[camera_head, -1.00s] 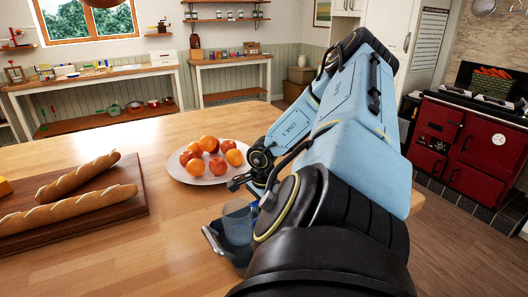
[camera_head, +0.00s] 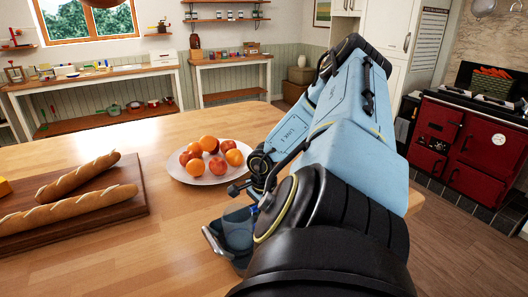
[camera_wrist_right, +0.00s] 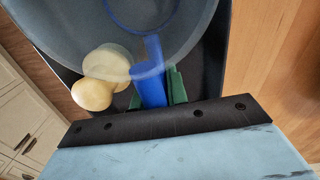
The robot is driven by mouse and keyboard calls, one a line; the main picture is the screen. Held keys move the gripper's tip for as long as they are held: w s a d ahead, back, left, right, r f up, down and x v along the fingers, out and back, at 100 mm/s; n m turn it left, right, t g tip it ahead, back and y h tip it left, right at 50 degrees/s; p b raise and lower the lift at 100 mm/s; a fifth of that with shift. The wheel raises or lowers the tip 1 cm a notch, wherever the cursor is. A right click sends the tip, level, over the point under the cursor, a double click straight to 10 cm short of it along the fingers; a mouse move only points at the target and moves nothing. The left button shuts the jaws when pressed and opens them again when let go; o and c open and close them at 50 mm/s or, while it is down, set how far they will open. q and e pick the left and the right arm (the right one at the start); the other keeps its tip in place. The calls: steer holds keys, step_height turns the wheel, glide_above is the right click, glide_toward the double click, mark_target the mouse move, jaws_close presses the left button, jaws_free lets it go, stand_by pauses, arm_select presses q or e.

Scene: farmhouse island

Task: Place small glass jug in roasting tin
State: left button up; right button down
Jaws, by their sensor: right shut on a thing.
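The small glass jug (camera_head: 238,229), clear with a blue handle and rim, is at the roasting tin (camera_head: 213,242), partly hidden by my right arm. In the right wrist view the jug (camera_wrist_right: 85,25) fills the top and the dark tin (camera_wrist_right: 214,72) shows around and beneath it. My right gripper (camera_wrist_right: 157,88) has its green fingers shut on the jug's blue handle. The jug appears low, within the tin's outline; I cannot tell whether it touches the tin's floor. My left gripper is not in view.
Pale yellow round pieces (camera_wrist_right: 92,94) lie beside the jug, partly seen through its glass. A plate (camera_head: 185,178) of oranges and apples stands behind the tin. A board (camera_head: 120,205) with two baguettes lies at left. Bare wood lies between board and tin.

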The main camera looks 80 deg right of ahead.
steer(key=shift+f, duration=0.25)
steer(key=c, duration=0.7)
jaws_free()
steer(key=shift+c, duration=0.2)
steer(key=shift+r, duration=5.9)
steer(key=s+a, duration=1)
steer(key=a, duration=0.2)
steer(key=shift+s, duration=0.2)
steer(key=shift+a, duration=0.1)
